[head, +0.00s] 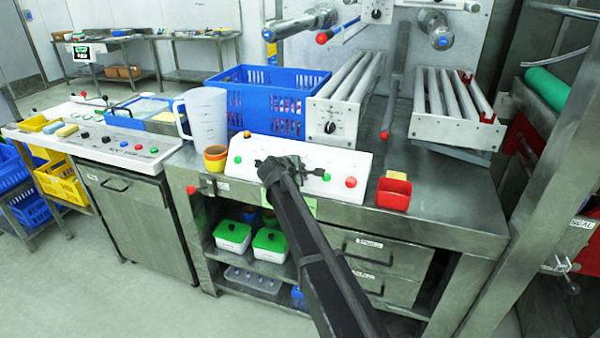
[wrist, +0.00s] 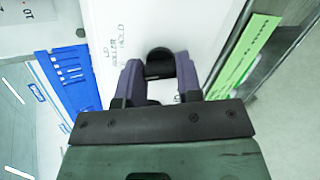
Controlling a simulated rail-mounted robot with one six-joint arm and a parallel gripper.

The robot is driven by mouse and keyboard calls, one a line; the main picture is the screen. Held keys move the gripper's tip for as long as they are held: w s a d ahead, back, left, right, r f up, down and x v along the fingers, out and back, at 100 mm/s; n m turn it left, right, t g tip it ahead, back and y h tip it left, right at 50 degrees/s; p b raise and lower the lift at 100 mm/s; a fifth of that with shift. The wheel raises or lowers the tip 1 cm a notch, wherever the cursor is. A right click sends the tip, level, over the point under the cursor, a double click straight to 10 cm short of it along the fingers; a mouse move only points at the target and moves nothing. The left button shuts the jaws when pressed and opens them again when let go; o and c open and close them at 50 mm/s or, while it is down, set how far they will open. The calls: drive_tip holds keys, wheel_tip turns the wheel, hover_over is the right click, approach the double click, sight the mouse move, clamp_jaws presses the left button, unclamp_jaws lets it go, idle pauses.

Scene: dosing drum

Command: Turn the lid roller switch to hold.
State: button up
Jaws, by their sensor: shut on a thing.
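The lid roller switch (wrist: 159,56) is a round black knob on a white panel (wrist: 105,15) in the wrist view. Printed lettering beside it appears turned around and seems to include "HOLD" and "ROLLER". My gripper (wrist: 159,77) is shut on the knob, one finger on each side. The fingers and palm hide part of the knob, so I cannot tell which setting it points to. In the head view my gripper (head: 277,166) is over the middle of the sloped white panel (head: 345,159) and hides the switch.
A red button (head: 351,182) and a green button sit on the panel. Orange cups (head: 215,158) stand left of it, a red holder (head: 394,191) right. A clear jug (head: 205,117), a blue crate (head: 262,82) and a roller unit with its own knob (head: 330,127) stand behind.

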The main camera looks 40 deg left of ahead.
drive_tip(key=m+g+p, duration=0.1)
drive_tip(key=m, duration=0.4)
drive_tip(key=shift+m, duration=0.3)
drive_tip(key=shift+m+g+p, duration=0.3)
drive_tip(key=shift+m+p, duration=0.1)
drive_tip(key=shift+m, duration=1.7)
drive_tip(key=o, duration=0.9)
drive_tip(key=shift+o, duration=0.2)
